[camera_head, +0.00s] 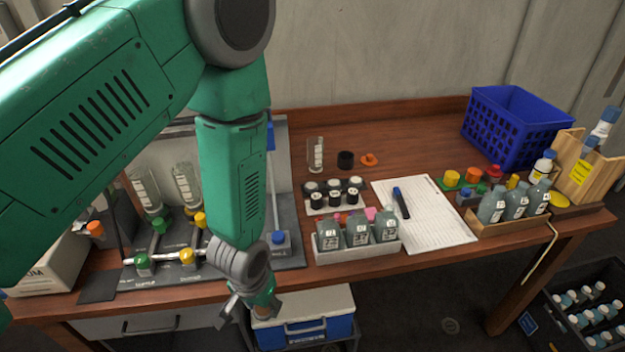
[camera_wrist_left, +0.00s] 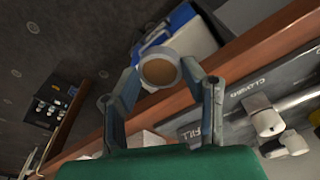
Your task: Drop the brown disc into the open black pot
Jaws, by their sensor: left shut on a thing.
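My left gripper (camera_head: 252,308) hangs low at the front edge of the bench, left of the bottle tray. In the left wrist view, it (camera_wrist_left: 162,88) is shut on a round piece with a brown face and a pale grey rim, which I take as the brown disc (camera_wrist_left: 159,71). The disc sits between the fingertips, over the blue and white cooler. My right gripper is not in view.
A white tray of grey bottles (camera_head: 358,253) and a rack of black pots (camera_head: 334,199) stand mid-bench. A paper sheet (camera_head: 435,222) lies right of them, and a blue crate (camera_head: 512,125) stands back right. The cooler (camera_head: 312,322) is below the front edge.

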